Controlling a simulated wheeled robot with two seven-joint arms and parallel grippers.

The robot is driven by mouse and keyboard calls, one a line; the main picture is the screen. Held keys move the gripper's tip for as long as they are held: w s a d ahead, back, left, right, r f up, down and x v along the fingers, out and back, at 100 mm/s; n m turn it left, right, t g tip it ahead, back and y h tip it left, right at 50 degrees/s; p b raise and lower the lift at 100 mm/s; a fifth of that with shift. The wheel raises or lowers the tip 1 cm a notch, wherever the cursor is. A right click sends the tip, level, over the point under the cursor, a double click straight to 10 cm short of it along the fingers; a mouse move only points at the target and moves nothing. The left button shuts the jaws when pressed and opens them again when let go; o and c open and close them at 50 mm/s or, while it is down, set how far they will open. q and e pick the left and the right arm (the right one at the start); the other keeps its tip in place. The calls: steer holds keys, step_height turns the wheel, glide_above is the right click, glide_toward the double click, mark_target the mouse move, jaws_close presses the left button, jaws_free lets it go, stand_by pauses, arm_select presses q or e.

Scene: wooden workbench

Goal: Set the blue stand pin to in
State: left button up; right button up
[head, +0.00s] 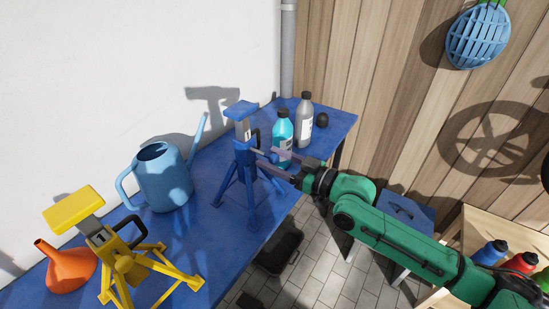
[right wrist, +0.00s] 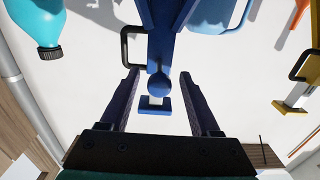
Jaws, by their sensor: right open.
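The blue stand (head: 244,160) stands upright on the blue bench, with a grey post and blue top plate above its legs. In the right wrist view it shows upside down, and a round blue knob (right wrist: 158,86), which looks like the pin's end, faces the camera. My right gripper (head: 267,159) reaches the stand from the right. Its two dark fingers are apart, one on each side of the knob in the right wrist view, with nothing gripped. I cannot tell how far the pin sticks out. A black handle (right wrist: 132,46) sits on the stand's side. My left gripper is out of view.
A teal bottle (head: 282,135) and a grey bottle (head: 306,122) stand close behind the stand. A blue watering can (head: 163,180) is to its left. A yellow stand (head: 120,255) and an orange funnel (head: 68,270) are at the near left. The bench edge lies under my right arm.

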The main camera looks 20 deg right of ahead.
jaws_close()
